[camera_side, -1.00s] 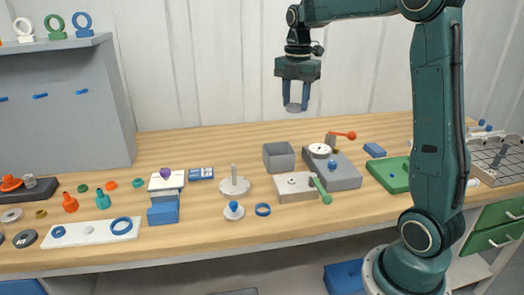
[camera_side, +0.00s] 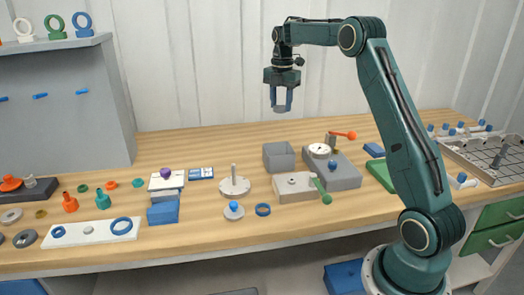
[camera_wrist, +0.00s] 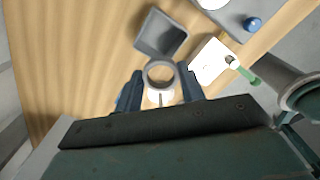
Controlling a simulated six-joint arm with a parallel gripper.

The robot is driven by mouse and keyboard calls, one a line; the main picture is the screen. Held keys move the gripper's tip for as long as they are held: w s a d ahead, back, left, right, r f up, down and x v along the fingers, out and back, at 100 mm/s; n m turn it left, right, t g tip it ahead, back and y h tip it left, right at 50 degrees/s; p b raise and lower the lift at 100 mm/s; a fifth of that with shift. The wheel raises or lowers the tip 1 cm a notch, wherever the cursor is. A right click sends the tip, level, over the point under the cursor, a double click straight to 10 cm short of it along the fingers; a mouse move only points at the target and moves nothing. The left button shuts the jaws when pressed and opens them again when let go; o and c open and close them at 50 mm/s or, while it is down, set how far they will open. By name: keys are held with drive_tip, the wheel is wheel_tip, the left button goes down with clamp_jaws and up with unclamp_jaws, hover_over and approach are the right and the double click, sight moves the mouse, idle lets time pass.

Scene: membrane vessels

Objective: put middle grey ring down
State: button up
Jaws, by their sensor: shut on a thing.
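A grey ring (camera_side: 280,109) is held between the fingertips of my gripper (camera_side: 280,101), high above the bench. In the wrist view the ring (camera_wrist: 146,74) shows between the two blue fingers, its hole facing the camera. A round pale plate with an upright peg (camera_side: 235,187) stands bare on the bench, lower and left of my gripper in the side view. In the wrist view a white round part with a slim peg (camera_wrist: 160,97) shows just beyond the ring's lower edge. The fingers and the ring hide part of what lies below.
An open grey box (camera_side: 279,158) stands right of the peg plate. A fixture with a green handle (camera_side: 297,188) is to the right. The air around my gripper is free.

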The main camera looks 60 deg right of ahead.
approach(279, 144)
drive_tip(key=a+f, duration=0.1)
drive_tip(key=f, duration=0.1)
drive_tip(key=s+a+f, duration=0.1)
drive_tip(key=f, duration=0.2)
drive_tip(key=s+a+f, duration=0.1)
drive_tip(key=f, duration=0.1)
drive_tip(key=shift+s+a+f, duration=0.1)
drive_tip(key=shift+a+f, duration=0.2)
drive_tip(key=shift+f, duration=0.05)
drive_tip(key=shift+f, duration=2.15)
drive_tip(key=shift+f, duration=0.15)
drive_tip(key=o, duration=0.7)
drive_tip(key=shift+c, duration=0.2)
wheel_tip(279, 144, up, 12)
drive_tip(key=shift+r, duration=0.2)
